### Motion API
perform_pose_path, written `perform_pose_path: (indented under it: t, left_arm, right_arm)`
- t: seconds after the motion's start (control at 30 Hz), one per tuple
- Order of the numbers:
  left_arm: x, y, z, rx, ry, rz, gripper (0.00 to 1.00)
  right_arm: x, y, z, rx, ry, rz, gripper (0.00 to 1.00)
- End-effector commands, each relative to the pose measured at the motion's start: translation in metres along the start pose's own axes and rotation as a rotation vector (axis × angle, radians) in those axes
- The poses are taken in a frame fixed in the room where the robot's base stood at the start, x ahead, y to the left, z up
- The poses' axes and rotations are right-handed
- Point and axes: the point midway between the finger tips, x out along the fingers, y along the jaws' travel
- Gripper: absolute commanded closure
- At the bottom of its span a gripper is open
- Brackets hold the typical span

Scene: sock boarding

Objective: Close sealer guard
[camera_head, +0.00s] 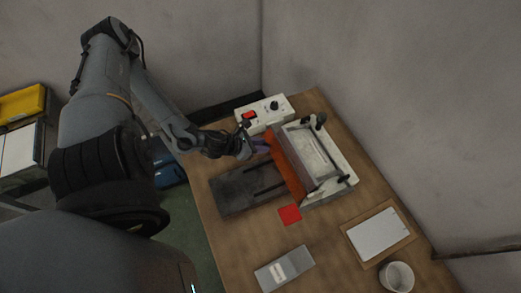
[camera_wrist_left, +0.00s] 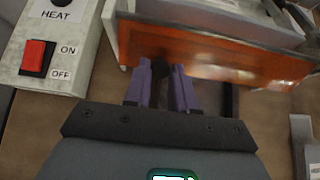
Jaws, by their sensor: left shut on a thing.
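The sealer (camera_head: 313,162) stands on the wooden table, a pale machine with a framed top. Its orange guard (camera_head: 286,165) runs along the side facing my left arm, and it also shows in the left wrist view (camera_wrist_left: 225,63). My left gripper (camera_head: 262,146) is at the far end of the guard. In the left wrist view its purple fingers (camera_wrist_left: 163,75) are close around a dark round knob (camera_wrist_left: 161,72) in front of the guard's lower edge. The gripper is shut on this knob. My right gripper is not in view.
A white control box (camera_head: 265,113) with a red switch stands beside the gripper. A dark plate (camera_head: 240,190) lies before the guard. A red square (camera_head: 290,215), grey box (camera_head: 285,268), white pad (camera_head: 378,234) and white cup (camera_head: 397,277) occupy the near table.

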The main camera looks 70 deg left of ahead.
Motion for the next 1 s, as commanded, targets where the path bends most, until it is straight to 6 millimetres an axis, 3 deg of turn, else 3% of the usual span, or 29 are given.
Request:
perform_pose_path:
  t: [0.03, 0.2, 0.6, 1.0]
  left_arm:
    - [0.006, 0.000, -0.013, -0.002, -0.034, 0.001, 1.00]
    - [0.012, -0.001, -0.016, -0.003, -0.193, 0.001, 1.00]
    - [0.026, 0.000, -0.019, -0.001, -0.470, 0.002, 1.00]
    - [0.031, 0.000, -0.018, -0.002, -0.561, 0.001, 1.00]
  right_arm:
    - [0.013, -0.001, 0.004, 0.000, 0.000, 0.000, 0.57]
    - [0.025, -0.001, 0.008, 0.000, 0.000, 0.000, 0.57]
    - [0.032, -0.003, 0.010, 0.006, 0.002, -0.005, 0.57]
    - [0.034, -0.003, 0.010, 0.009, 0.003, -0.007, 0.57]
